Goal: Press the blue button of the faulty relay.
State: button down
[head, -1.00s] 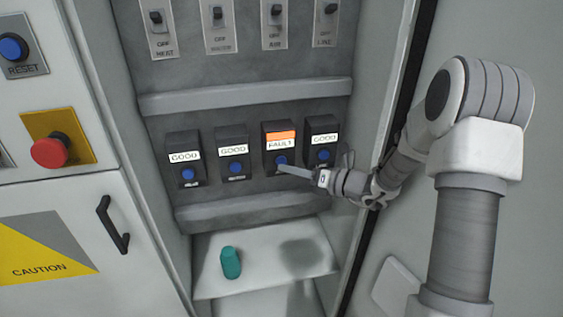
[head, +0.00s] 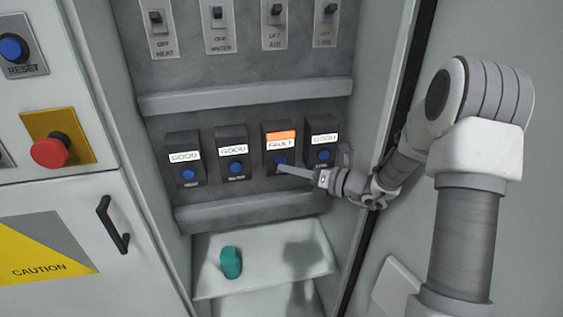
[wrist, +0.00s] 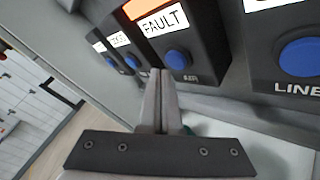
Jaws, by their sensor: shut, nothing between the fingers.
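The faulty relay (head: 279,137) is the third of the black relay boxes in the head view, with an orange flag and a white FAULT label. Its blue button (head: 281,160) sits low on its face. In the wrist view the FAULT label (wrist: 162,19) and the blue button (wrist: 177,59) are at top centre. My gripper (head: 281,167) is shut and empty, its tips just below and in front of that button. In the wrist view the closed fingertips (wrist: 159,74) lie just left of and below the button. I cannot tell whether they touch.
Relays labelled GOOD stand left (head: 232,151) and right (head: 323,139) of it. Switches (head: 274,22) are above, past a grey ledge (head: 245,97). A teal cylinder (head: 231,262) stands on the shelf below. A RESET button (head: 13,47) and red emergency button (head: 49,151) are at left.

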jog(key=shift+w, duration=0.4)
jog(key=shift+w+a, duration=0.15)
jog(key=shift+w, duration=0.25)
dwell(0.9)
jog(key=shift+s, duration=0.8)
jog(key=s, duration=0.2)
jog(key=s+d, duration=0.1)
jog(key=s, duration=0.2)
jog(key=shift+d+p, duration=0.15)
jog(key=shift+p, duration=0.2)
